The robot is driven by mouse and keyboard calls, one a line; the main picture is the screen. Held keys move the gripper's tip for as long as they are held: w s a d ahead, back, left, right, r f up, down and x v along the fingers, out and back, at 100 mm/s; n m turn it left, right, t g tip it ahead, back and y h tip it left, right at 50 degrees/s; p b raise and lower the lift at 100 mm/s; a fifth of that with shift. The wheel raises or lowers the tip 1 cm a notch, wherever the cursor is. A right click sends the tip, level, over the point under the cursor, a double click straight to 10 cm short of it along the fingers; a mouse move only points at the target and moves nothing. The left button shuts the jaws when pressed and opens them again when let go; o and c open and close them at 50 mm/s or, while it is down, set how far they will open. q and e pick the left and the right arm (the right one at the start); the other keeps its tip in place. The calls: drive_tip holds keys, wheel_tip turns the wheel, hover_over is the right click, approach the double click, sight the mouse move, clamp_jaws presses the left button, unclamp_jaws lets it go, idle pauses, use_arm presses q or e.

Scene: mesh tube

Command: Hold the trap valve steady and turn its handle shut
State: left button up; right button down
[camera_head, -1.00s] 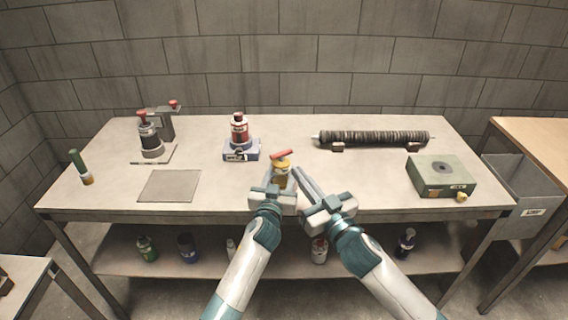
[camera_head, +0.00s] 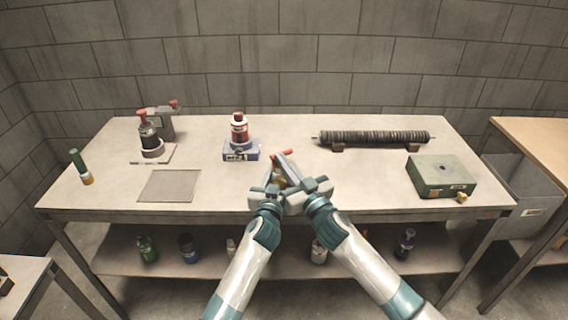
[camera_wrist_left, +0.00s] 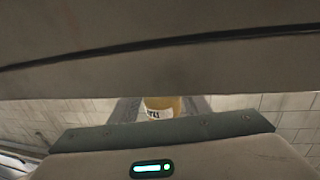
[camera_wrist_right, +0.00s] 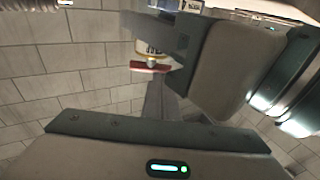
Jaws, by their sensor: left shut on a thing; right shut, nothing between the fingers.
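The trap valve shows in the head view as a yellow body (camera_head: 277,174) with a red bar handle (camera_head: 284,152) on top, partly hidden by my grippers. My left gripper (camera_head: 275,178) is shut on the valve's body; the left wrist view shows the yellow body with a white label (camera_wrist_left: 159,108) between its fingers. My right gripper (camera_head: 284,162) is shut and empty, its tips close to the handle. In the right wrist view, the red handle (camera_wrist_right: 148,67) lies just beyond the right fingertips. I cannot tell whether they touch.
A red bottle (camera_head: 240,130) on a blue-grey block stands behind left. A dark ribbed tube (camera_head: 375,137) lies on supports at the back right. A green box (camera_head: 441,175) is at right. A flat grey plate (camera_head: 169,186) lies at left, with clear table around it.

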drive_tip(key=shift+a, duration=0.1)
drive_tip(key=shift+w+a+f+m+t+h, duration=0.15)
drive_tip(key=shift+a+m+t+h, duration=0.1)
drive_tip(key=shift+m+h, duration=0.25)
drive_tip(key=shift+w+a+f+m+t+h, duration=0.15)
drive_tip(key=shift+m+t+h, duration=0.15)
drive_tip(key=shift+h, duration=0.3)
use_arm(q)
drive_tip(key=shift+d, duration=0.1)
drive_tip(key=shift+s+d, duration=0.1)
drive_tip(key=shift+d, duration=0.05)
use_arm(e)
drive_tip(key=shift+f, duration=0.1)
drive_tip(key=shift+s, duration=0.1)
use_arm(q)
drive_tip(key=shift+a, duration=0.3)
use_arm(e)
drive_tip(key=s+d+r, duration=0.1)
drive_tip(key=s+d, duration=0.4)
drive_tip(key=s, duration=0.7)
drive_tip(key=shift+r, duration=0.2)
